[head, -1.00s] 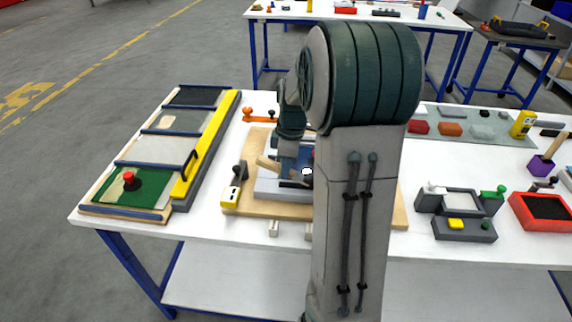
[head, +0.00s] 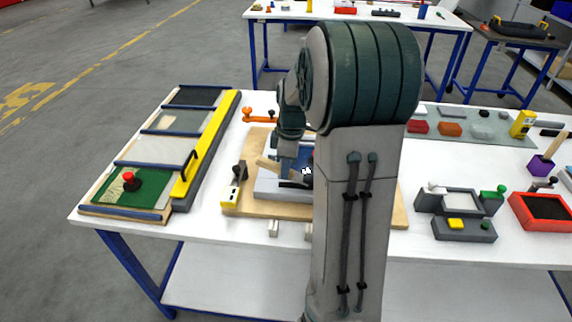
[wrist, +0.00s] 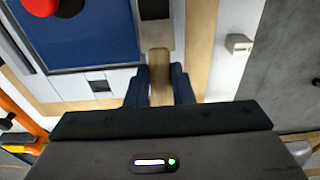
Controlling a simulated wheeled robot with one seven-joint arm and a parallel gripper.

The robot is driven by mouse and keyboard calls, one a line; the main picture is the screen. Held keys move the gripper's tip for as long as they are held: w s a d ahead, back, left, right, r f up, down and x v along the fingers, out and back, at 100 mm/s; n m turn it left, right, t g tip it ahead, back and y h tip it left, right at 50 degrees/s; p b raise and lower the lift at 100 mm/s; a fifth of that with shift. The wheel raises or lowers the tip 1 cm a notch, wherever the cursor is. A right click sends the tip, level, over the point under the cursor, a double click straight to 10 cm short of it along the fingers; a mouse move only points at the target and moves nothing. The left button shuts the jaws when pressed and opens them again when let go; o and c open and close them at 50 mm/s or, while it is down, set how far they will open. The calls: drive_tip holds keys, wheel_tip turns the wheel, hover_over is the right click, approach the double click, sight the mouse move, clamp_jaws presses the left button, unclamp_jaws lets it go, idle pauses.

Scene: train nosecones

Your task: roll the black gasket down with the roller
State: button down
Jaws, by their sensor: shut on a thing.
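My gripper (wrist: 160,88) is shut on the wooden handle (wrist: 160,66) of the roller, with a dark finger on each side. The strip is beside a blue panel (wrist: 85,38) with a dark border. In the head view my gripper (head: 287,166) is over the grey-white fixture (head: 268,187), partly hidden by my arm. A short black piece (head: 293,184) shows below it.
The fixture rests on a wooden board (head: 240,208). A yellow block (head: 230,197) with a dark clamp stands at the board's left. A long tray with a yellow bar (head: 208,145) is further left. A grey device (head: 463,229) and red tray (head: 541,211) are at right.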

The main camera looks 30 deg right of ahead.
drive_tip(key=shift+s+d, duration=0.1)
drive_tip(key=shift+s+d, duration=0.5)
drive_tip(key=shift+d, duration=0.3)
drive_tip(key=shift+f, duration=0.1)
idle(0.9)
idle(0.5)
drive_tip(key=shift+s+d, duration=0.45)
drive_tip(key=shift+d, duration=0.25)
drive_tip(key=shift+s+d, duration=0.15)
idle(1.0)
